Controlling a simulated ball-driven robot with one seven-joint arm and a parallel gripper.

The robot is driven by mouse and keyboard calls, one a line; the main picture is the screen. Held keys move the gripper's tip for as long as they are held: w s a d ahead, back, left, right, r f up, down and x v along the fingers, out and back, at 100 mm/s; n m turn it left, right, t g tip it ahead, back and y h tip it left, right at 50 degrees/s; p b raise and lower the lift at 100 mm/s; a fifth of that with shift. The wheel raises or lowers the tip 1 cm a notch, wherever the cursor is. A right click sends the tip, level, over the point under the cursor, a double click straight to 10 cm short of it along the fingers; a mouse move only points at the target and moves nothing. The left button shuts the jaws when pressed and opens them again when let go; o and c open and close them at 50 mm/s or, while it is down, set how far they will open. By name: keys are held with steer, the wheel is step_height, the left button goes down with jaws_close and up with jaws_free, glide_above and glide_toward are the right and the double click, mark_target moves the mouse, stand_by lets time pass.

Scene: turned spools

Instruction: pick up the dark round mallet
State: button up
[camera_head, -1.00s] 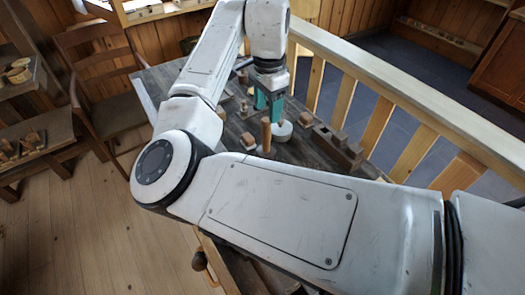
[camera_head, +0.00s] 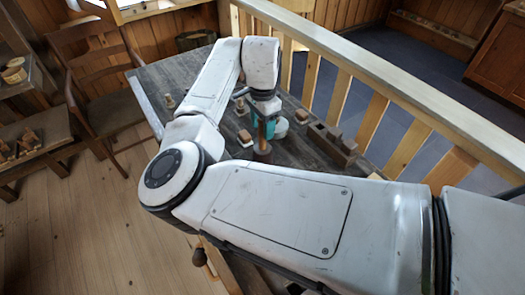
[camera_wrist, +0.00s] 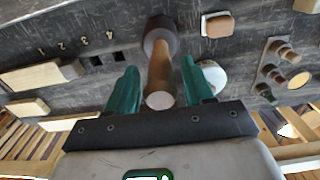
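The dark round mallet stands upright on its head on the dark workbench (camera_head: 300,160), with its handle pointing up. In the wrist view its dark head (camera_wrist: 161,32) is at the top centre, and its brown handle with a pale end runs toward the camera. In the head view the mallet's head (camera_head: 262,152) shows just below my gripper (camera_head: 266,130), partly hidden by the arm. In the wrist view my gripper (camera_wrist: 159,68) is open, with one teal finger on each side of the handle. Gaps show between fingers and handle.
A white round piece (camera_wrist: 212,74) lies close behind the right finger. A small wooden block (camera_wrist: 217,26) is right of the mallet's head. A holder with several pegs (camera_wrist: 284,68) stands further right. Wooden pieces (camera_wrist: 40,76) lie left. A railing (camera_head: 380,82) runs along the bench.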

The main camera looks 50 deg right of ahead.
jaws_close()
steer(key=shift+r, duration=0.1)
stand_by(0.5)
steer(key=s+r+b, duration=0.3)
steer(key=s+r, duration=1)
steer(key=s, duration=0.1)
